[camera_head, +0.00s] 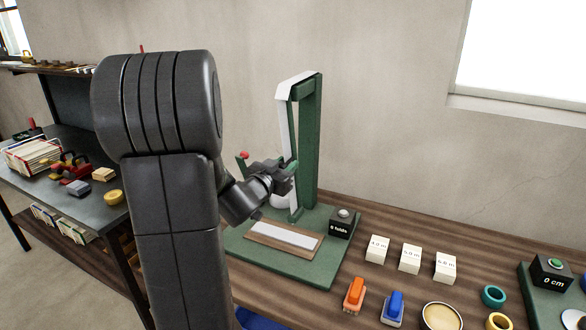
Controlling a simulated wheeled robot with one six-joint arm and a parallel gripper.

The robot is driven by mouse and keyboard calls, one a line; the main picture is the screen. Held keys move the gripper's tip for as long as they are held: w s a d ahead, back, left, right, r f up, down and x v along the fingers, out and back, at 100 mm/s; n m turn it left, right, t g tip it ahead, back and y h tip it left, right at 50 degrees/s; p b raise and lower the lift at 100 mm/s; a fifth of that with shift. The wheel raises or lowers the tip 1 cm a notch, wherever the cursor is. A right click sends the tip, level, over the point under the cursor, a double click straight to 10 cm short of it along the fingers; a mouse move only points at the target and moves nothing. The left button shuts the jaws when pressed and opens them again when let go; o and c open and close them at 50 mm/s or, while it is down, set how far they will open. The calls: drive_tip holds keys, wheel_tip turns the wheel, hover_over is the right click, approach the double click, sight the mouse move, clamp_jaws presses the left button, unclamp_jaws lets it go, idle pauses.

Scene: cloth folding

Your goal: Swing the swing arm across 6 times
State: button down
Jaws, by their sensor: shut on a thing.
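A green stand (309,145) rises from a green base plate (318,268) on the wooden bench. A white strip (282,118) hangs from its top. A green arm with a red knob (244,155) sticks out to the left at mid-height and looks like part of the swing arm. My gripper (284,172) is shut at the stand's left side, seemingly on the swing arm; its jaws hide the exact grip point. Below, a white strip (284,235) lies flat on a brown board. A black counter box (342,224) on the base reads "0 folds".
To the right are several white labelled blocks (410,258), an orange clip (354,295), a blue clip (392,307), a round tin (441,316), a teal ring (493,296) and another box reading "0 cm" (551,273). A dark side bench (92,207) with goods stands left. My arm hides the middle left.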

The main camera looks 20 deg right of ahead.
drive_tip(key=w+a+m, duration=0.4)
drive_tip(key=w, duration=0.1)
drive_tip(key=shift+w+a+r+m, duration=0.25)
drive_tip(key=shift+a+r+m, duration=0.1)
drive_tip(key=shift+r+m, duration=0.05)
drive_tip(key=c, duration=1.1)
unclamp_jaws()
drive_tip(key=shift+a, duration=0.1)
drive_tip(key=shift+o, duration=0.2)
drive_tip(key=shift+a, duration=0.1)
drive_tip(key=b+v, duration=0.1)
drive_tip(key=v, duration=1.2)
drive_tip(key=shift+s+a, duration=0.2)
drive_tip(key=shift+s, duration=0.05)
drive_tip(key=shift+r, duration=0.1)
drive_tip(key=x, duration=1.4)
drive_tip(key=shift+p, duration=0.35)
